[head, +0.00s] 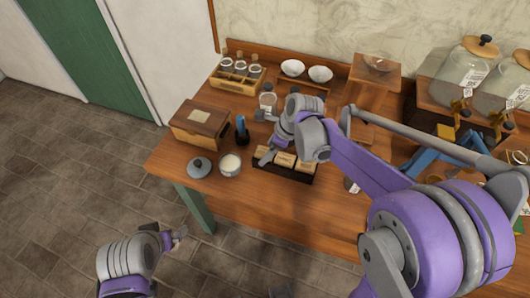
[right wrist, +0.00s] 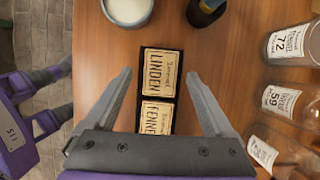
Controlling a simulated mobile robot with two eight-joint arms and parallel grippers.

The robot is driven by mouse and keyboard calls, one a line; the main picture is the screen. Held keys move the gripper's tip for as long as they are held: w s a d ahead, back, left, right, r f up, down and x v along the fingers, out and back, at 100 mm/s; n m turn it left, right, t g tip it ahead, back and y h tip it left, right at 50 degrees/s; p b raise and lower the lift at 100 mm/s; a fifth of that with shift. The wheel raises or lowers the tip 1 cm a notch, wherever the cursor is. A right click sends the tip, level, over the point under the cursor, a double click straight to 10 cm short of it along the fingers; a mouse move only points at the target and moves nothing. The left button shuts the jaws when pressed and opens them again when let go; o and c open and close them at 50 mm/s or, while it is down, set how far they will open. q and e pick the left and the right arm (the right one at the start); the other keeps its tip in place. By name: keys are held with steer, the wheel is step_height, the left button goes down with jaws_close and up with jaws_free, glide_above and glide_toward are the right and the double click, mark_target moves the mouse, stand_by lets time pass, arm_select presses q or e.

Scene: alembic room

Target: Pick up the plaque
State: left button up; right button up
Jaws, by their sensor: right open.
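Cream plaques with dark lettering stand in a dark tray (right wrist: 144,52) on the wooden table. The right wrist view shows a plaque reading LINDEN (right wrist: 166,72) and, nearer my gripper, one reading FENNE (right wrist: 157,116), its end cut off. In the head view the plaques (head: 285,160) are partly hidden behind my right gripper (head: 266,137). That gripper is open and empty above the tray; its fingers (right wrist: 159,75) appear on both sides of the plaques, apart from them. My left gripper (head: 180,233) is low over the floor, off the table's front; its fingers look spread and empty.
A white-filled pot (head: 230,165), its grey lid (head: 199,167), a dark holder with a blue item (head: 242,130) and a wooden box (head: 200,125) stand left of the tray. Labelled glass bottles (right wrist: 282,100) stand close on the other side. Large jars (head: 468,65) stand back right.

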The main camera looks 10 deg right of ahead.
steer(key=shift+c, duration=0.3)
jaws_close()
steer(key=shift+r, duration=0.15)
